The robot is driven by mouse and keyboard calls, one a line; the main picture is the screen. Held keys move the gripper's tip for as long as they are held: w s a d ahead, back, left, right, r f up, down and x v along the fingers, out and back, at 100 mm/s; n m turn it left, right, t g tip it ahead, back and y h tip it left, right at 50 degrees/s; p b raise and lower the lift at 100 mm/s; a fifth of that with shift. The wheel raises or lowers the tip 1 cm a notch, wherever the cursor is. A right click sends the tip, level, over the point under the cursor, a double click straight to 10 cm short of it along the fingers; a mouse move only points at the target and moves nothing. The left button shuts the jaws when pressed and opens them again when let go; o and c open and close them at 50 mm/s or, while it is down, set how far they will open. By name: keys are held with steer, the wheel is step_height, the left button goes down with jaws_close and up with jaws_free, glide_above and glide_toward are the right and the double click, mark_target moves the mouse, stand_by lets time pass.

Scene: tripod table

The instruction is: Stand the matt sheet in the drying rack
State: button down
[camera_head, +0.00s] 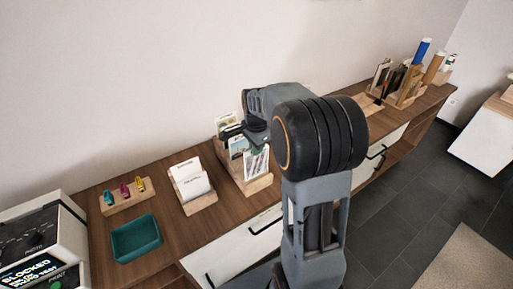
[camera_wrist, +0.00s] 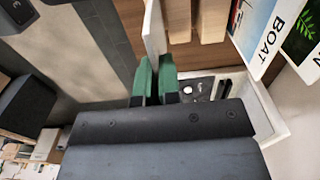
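My gripper (camera_wrist: 154,88) has green fingertips. In the wrist view they are closed on a thin pale sheet (camera_wrist: 153,30), seen nearly edge-on. Its faces are hidden, so I cannot tell whether it is matt. Wooden slats (camera_wrist: 210,18) stand just right of the sheet, with no clear contact. I cannot tell for sure which wooden holder is the drying rack.
Cards, one marked BOAT (camera_wrist: 270,30), stand close right of my fingers. On the wooden sideboard are a card stand (camera_head: 199,203), a teal tray (camera_head: 136,239), a small holder with coloured clips (camera_head: 127,205), and another filled rack (camera_head: 405,98) at the far right.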

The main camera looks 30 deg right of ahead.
steer(key=shift+f, duration=0.35)
steer(key=shift+f+b, duration=1.7)
steer(key=shift+f, duration=0.45)
steer(key=c, duration=1.2)
jaws_free()
steer(key=shift+c, duration=0.2)
step_height(320, 180, up, 9)
steer(key=p, duration=0.7)
